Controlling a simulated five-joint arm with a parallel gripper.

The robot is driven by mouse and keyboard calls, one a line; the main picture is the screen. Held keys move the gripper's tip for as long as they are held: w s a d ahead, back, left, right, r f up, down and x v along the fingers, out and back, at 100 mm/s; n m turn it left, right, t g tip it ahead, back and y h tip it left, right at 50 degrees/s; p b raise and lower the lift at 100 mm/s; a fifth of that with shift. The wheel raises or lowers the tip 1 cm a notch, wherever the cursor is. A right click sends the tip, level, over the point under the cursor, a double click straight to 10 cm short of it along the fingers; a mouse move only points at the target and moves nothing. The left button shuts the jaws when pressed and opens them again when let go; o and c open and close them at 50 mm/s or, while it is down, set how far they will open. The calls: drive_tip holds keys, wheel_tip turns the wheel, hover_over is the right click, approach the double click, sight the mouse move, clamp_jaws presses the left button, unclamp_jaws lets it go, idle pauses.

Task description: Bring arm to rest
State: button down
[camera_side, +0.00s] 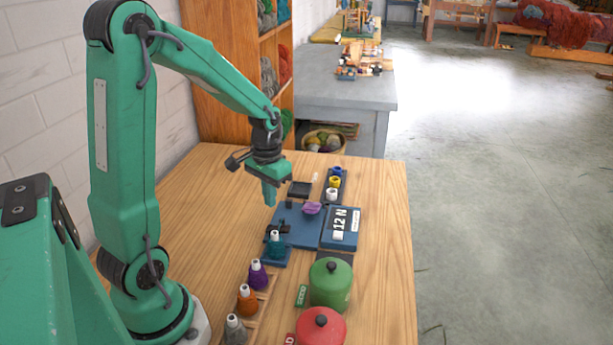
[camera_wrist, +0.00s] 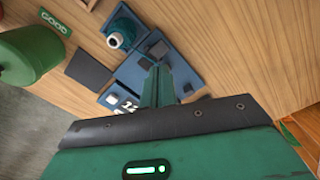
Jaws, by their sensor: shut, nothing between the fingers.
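My gripper (camera_side: 269,198) points down over the wooden table, above and to the left of a blue plate (camera_side: 300,236). Its green fingers are closed together with nothing between them. In the wrist view the fingers (camera_wrist: 158,78) cover part of the same blue plate (camera_wrist: 132,72). A small purple skein (camera_side: 311,208) lies at the plate's far edge in the side view; I cannot make it out in the wrist view. A teal cone with a white top (camera_side: 275,246) stands at the plate's near left; it also shows in the wrist view (camera_wrist: 122,33).
A green lidded pot (camera_side: 330,284) and a red one (camera_side: 320,328) stand at the front right. Purple (camera_side: 258,276), orange (camera_side: 246,299) and grey (camera_side: 235,330) cones stand left of them. The table's left part is clear.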

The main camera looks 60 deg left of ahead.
drive_tip(key=s+d+r+m+t, duration=0.1)
drive_tip(key=s+d+r+t, duration=0.1)
drive_tip(key=s+d+r, duration=0.2)
drive_tip(key=s+d+r+m+t, duration=0.2)
drive_tip(key=s+d+r, duration=0.3)
drive_tip(key=d+r, duration=0.5)
drive_tip(key=shift+s+d+r+t, duration=0.15)
drive_tip(key=shift+s+d+t, duration=0.1)
drive_tip(key=shift+t, duration=0.55)
